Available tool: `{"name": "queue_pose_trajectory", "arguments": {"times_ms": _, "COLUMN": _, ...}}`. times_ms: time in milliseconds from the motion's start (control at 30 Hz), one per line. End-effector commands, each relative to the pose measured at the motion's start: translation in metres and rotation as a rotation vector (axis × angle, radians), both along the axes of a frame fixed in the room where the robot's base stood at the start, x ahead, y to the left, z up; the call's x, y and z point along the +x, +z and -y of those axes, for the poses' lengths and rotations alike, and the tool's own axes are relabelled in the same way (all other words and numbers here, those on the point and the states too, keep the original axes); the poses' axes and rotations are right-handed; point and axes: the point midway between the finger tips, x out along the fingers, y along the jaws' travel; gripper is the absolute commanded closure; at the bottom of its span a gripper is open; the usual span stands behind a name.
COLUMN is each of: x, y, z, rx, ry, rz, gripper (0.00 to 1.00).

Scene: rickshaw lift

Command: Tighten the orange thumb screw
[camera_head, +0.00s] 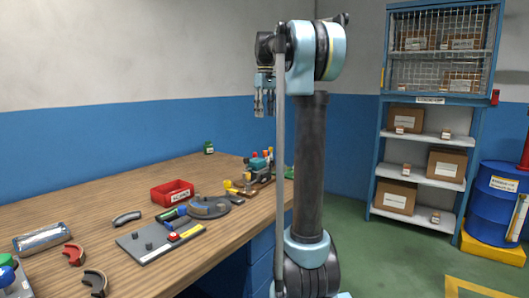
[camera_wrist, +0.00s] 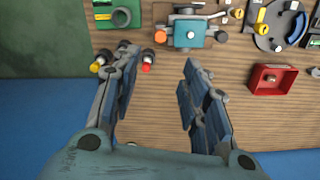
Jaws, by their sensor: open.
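A fixture with a teal block (camera_wrist: 188,34) is on the wooden bench, near the top middle of the wrist view. In the head view the fixture (camera_head: 260,168) is at the bench's right end; the knob is too small to tell there. My gripper (camera_head: 264,105) is raised above the bench, fingers down. In the wrist view my gripper (camera_wrist: 159,62) is open and empty, its fingers apart and clear of the fixture.
Red- and yellow-tipped pieces (camera_wrist: 146,63) show beside my left finger. A green block (camera_wrist: 124,13), a red bin (camera_wrist: 272,78) and a round dial fixture (camera_wrist: 282,22) are nearby. A grey plate (camera_head: 160,240) lies nearer. Shelves (camera_head: 425,135) and a blue barrel (camera_head: 494,200) stand right.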

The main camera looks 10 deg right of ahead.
Motion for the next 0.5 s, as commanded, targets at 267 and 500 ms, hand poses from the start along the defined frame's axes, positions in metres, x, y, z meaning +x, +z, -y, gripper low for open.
{"name": "queue_pose_trajectory", "arguments": {"times_ms": 267, "x": 0.0, "y": -0.002, "z": 0.0, "rx": 0.0, "ry": 0.093, "rz": 0.0, "gripper": 0.59}}
{"name": "queue_pose_trajectory", "arguments": {"times_ms": 500, "x": 0.0, "y": -0.036, "z": 0.0, "rx": 0.0, "ry": 0.091, "rz": 0.0, "gripper": 0.59}}
